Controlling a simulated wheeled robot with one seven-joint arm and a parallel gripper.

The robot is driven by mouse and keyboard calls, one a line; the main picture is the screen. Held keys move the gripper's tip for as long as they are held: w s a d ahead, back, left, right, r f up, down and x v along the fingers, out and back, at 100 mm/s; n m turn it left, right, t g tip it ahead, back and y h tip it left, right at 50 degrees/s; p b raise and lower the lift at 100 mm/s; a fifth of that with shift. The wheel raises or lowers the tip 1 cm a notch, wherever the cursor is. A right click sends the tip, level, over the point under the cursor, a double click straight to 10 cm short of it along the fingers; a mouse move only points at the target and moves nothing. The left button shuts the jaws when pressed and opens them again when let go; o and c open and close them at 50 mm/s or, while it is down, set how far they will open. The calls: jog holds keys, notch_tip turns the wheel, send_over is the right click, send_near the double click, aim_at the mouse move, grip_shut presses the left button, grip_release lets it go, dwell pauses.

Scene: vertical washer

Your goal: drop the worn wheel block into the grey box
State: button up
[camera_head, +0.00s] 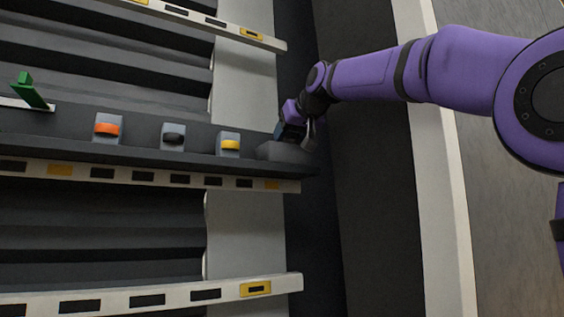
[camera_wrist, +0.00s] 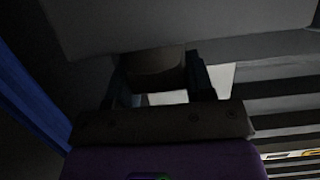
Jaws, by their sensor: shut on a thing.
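The inside of the box is not visible.
A green part (camera_head: 28,90) is at far left. Pale slotted rails (camera_head: 150,300) run above and below.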

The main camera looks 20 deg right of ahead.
jog(key=o, duration=1)
jog(key=v, duration=1)
jog(key=shift+s+r, duration=0.25)
jog(key=shift+s, duration=0.1)
jog(key=s+d+f+g+h, duration=0.1)
jog(key=s+f+g, duration=0.1)
jog(key=s+f, duration=0.6)
jog(key=s+d+f+m+g, duration=0.1)
jog(key=s+f, duration=0.8)
jog(key=f, duration=1.4)
jog(key=s+d+f+m+g+h, duration=0.1)
jog(key=s+d+f+g, duration=0.2)
jog(key=f, duration=1.3)
jog(key=shift+s+f+g+h, duration=0.15)
jog(key=shift+s+g, duration=0.4)
jog(key=shift+s, duration=0.75)
jog(key=shift+s+f+g+h, duration=0.15)
jog(key=shift+s+g, duration=0.4)
jog(key=shift+s, duration=0.8)
